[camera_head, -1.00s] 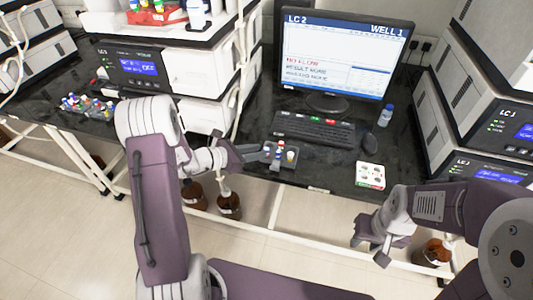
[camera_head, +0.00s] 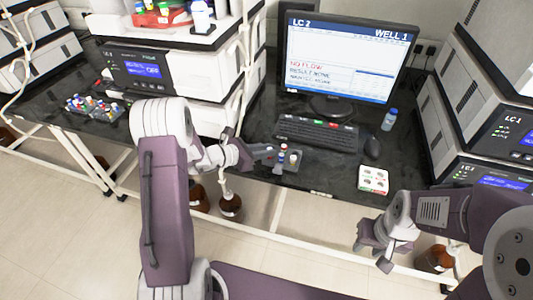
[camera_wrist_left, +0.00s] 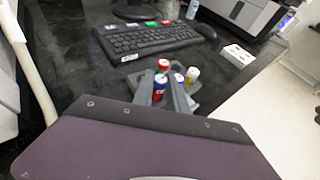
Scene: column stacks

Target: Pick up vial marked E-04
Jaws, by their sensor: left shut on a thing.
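My left gripper (camera_head: 270,155) reaches in from the left to a small dark rack (camera_head: 308,160) at the front table edge. In the left wrist view, its two dark fingers (camera_wrist_left: 161,96) are shut on a red-and-blue vial (camera_wrist_left: 158,88), which stands low among the rack's vials. The vial markings are too small to read, so I cannot tell which is E-04. My right gripper (camera_head: 376,252) is open and empty, in front of the table at the right.
A keyboard (camera_head: 317,133), a monitor (camera_head: 345,60) and a mouse (camera_head: 372,147) lie behind the rack. A white box (camera_head: 373,179) and a blue-capped bottle (camera_head: 389,120) stand to the right. Another vial rack (camera_head: 95,108) is at the left. Brown bottles (camera_head: 230,205) stand below.

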